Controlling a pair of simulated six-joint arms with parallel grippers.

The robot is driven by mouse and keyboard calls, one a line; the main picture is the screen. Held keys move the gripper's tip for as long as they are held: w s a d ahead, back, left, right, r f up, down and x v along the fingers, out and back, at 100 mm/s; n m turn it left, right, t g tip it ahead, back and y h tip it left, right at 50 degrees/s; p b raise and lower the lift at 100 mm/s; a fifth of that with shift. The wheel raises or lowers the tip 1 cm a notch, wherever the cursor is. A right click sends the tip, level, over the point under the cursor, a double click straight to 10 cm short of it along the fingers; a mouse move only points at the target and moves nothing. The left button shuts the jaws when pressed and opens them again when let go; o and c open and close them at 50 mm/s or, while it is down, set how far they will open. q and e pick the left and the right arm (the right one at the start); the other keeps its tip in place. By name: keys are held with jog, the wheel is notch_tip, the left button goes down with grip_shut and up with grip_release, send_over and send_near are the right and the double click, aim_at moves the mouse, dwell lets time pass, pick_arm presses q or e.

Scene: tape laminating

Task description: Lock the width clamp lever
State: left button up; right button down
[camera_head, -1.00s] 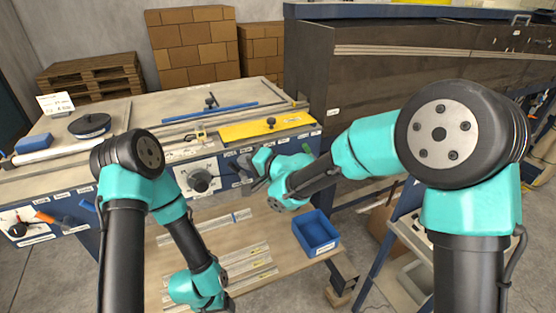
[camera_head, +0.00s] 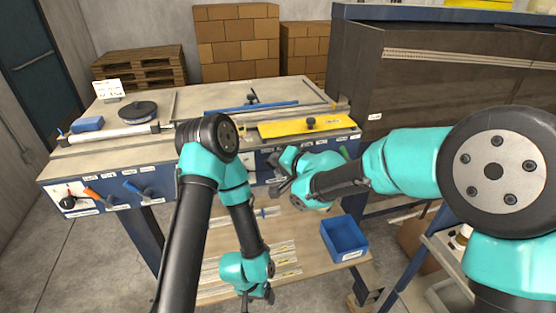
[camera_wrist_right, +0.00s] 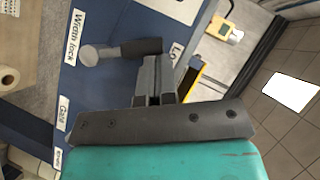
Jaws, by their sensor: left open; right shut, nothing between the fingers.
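The width clamp lever (camera_wrist_right: 142,47) shows in the right wrist view, beside a "Width lock" label on the blue panel. It has a round metal hub and a black grip pointing right. My right gripper (camera_wrist_right: 151,68) is shut, with its fingertips just below the black grip. I cannot tell whether they touch it. In the head view my right gripper (camera_head: 277,188) is at the front panel of the bench (camera_head: 120,165), and the arm hides the lever. My left gripper (camera_head: 262,294) is open, low over the lower shelf, away from the lever.
An orange lever (camera_head: 97,194) and a blue lever (camera_head: 138,190) are on the panel's left part. A blue bin (camera_head: 344,238) and several flat strips lie on the lower shelf (camera_head: 300,256). A yellow plate (camera_head: 290,128) lies on the bench top.

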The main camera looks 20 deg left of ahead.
jog(key=v, duration=1)
jog(key=shift+f, duration=0.15)
jog(key=shift+d, duration=0.1)
jog(key=w+d+f+m+h, duration=0.1)
jog(key=d+f+h, duration=0.2)
jog(key=d+f, duration=0.9)
jog(key=w+d+f+m+h, duration=0.1)
jog(key=d+f+h, duration=0.2)
jog(key=d+f, duration=0.8)
jog(key=s+d+f+g+h, duration=0.1)
jog(key=s+d+f+g, duration=0.1)
jog(key=s+d+f, duration=0.5)
jog(key=s+d+f+m+g+h, duration=0.1)
jog(key=s+d+f+g+h, duration=0.1)
jog(key=s+d+f, duration=0.6)
jog(key=s+f, duration=0.4)
jog(key=f, duration=0.1)
jog(key=shift+s+d+g, duration=0.2)
jog(key=shift+d+g, duration=0.15)
jog(key=shift+g, duration=0.05)
